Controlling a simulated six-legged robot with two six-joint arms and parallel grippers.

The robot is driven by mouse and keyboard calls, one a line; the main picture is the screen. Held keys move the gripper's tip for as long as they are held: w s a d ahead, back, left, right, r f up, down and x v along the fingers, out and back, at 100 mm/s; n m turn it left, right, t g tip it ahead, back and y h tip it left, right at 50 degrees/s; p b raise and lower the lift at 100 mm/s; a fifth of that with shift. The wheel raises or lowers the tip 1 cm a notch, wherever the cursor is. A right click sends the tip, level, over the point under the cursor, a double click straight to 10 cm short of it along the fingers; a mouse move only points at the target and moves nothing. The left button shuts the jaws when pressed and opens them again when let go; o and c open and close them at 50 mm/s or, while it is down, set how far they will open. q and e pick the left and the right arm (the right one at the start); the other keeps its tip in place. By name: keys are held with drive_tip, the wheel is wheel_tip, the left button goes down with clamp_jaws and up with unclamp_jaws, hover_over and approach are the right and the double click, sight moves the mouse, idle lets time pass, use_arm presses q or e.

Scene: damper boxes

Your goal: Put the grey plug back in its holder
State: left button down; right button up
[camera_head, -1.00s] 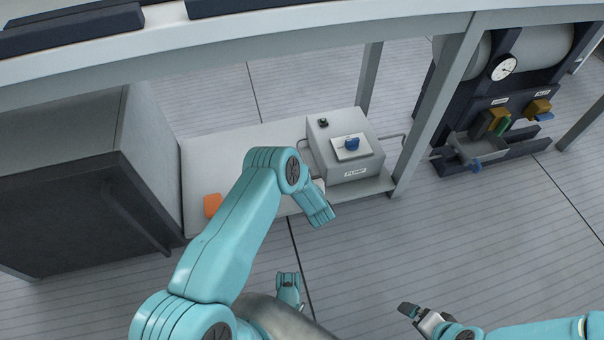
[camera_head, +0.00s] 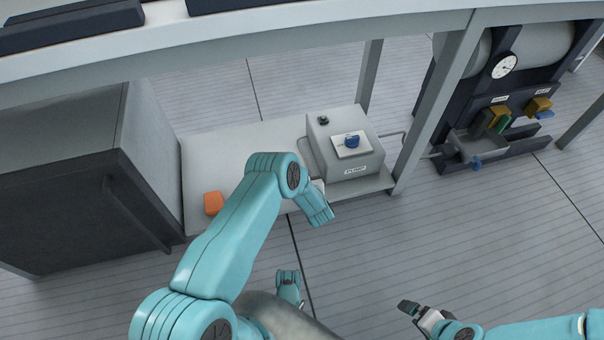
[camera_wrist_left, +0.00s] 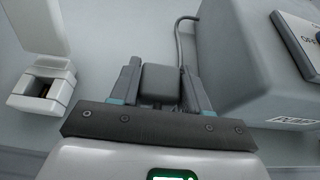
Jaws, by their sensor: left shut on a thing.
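In the left wrist view, my left gripper (camera_wrist_left: 158,88) is shut on a dark grey block-shaped plug (camera_wrist_left: 160,82), which sits between its two fingers. A grey cable (camera_wrist_left: 180,40) shows just beyond the plug and curves up. To the left stands a white box (camera_wrist_left: 42,88) with a raised lid and a dark opening; I cannot tell whether it is the plug's holder. In the head view my left arm hides its gripper and the plug. My right gripper (camera_head: 422,316) is at the lower right, away from the shelf; its jaw opening is unclear.
A grey pump box (camera_head: 345,165) with a blue knob (camera_head: 352,141) stands on the low shelf (camera_head: 225,155), close right of my left gripper. An orange object (camera_head: 213,203) lies on the shelf. A dark cabinet (camera_head: 70,190) is left; a table leg (camera_head: 430,120) stands right.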

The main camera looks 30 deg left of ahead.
use_arm(q)
drive_tip(key=shift+f, duration=0.4)
drive_tip(key=shift+c, duration=2.3)
unclamp_jaws()
